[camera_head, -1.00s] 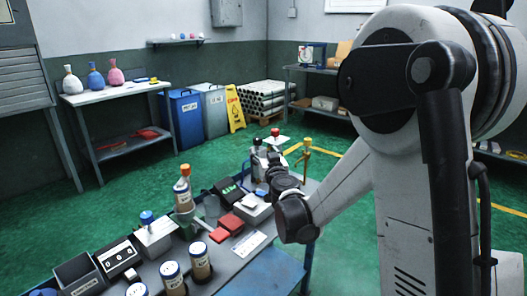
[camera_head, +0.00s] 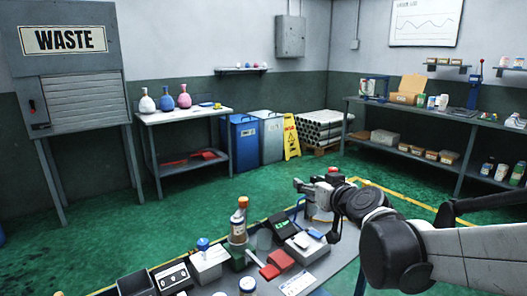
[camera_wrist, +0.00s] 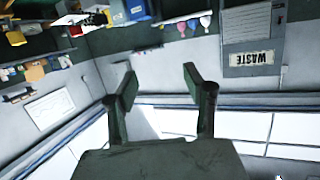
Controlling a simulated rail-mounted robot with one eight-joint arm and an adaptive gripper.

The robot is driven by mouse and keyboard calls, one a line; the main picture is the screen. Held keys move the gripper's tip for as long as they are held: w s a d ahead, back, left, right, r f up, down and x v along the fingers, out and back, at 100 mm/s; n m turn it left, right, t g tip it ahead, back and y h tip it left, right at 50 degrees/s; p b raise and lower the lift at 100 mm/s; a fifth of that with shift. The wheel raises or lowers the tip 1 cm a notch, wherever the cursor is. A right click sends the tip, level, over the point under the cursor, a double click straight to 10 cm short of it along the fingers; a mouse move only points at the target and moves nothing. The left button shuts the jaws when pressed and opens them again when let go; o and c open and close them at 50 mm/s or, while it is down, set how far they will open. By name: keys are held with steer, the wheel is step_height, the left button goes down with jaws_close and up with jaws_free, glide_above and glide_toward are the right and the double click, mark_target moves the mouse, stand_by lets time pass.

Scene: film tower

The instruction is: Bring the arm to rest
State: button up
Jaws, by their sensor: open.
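My arm reaches in from the right in the head view, low over the workbench (camera_head: 335,268). My gripper (camera_head: 298,185) is at its far end, small in the head view, above the bench's back right part. In the wrist view my gripper (camera_wrist: 160,85) has its two fingers well apart with nothing between them. The wrist view is upside down and shows the far wall, shelves and ceiling beyond the fingers.
Behind are a waste cabinet (camera_head: 72,70), a table with flasks (camera_head: 190,115), blue bin (camera_head: 241,142), yellow sign (camera_head: 291,137) and right shelving (camera_head: 420,115). Green floor lies between.

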steer(key=s+d+f+m+g+h+p, duration=0.1)
steer(key=s+d+g, duration=0.1)
steer(key=s, duration=0.7)
steer(key=s+d+f+m+g+h+p, duration=0.1)
steer(key=s+d+f+g+h+p, duration=0.1)
steer(key=s, duration=0.8)
steer(key=s+d+f+m+g+h+p, duration=0.1)
steer(key=s+d+g+p, duration=0.1)
steer(key=s, duration=0.8)
steer(key=shift+d+f+g+h, duration=0.25)
steer(key=shift+d+g+h, duration=0.15)
steer(key=shift+d+g, duration=0.35)
